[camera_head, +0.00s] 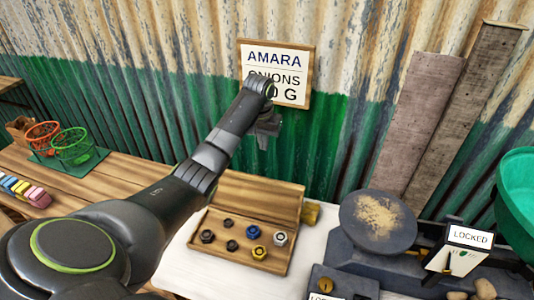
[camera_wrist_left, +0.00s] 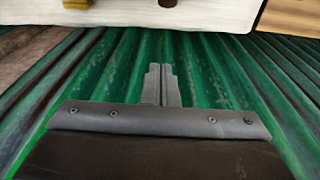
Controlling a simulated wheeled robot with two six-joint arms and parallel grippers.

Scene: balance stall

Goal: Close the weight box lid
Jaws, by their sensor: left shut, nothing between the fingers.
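The wooden weight box (camera_head: 211,251) stands on a white board on the table, with its lid (camera_head: 262,195) open and leaning up at the back. Several hex weights sit in it, among them a blue one (camera_head: 253,232), a yellow one (camera_head: 259,252) and a silver one (camera_head: 280,239). My left gripper (camera_head: 264,143) hangs above and behind the lid, in front of the wall, apart from the box. In the left wrist view its fingers (camera_wrist_left: 161,84) are together and empty against the green wall. My right gripper is not in view.
A balance with a dark pan (camera_head: 378,221) and a "LOCKED" sign (camera_head: 470,236) stands right of the box. A framed sign (camera_head: 294,104) hangs on the corrugated wall. Orange (camera_head: 42,135) and green (camera_head: 73,146) baskets and coloured blocks (camera_head: 24,189) are at the left.

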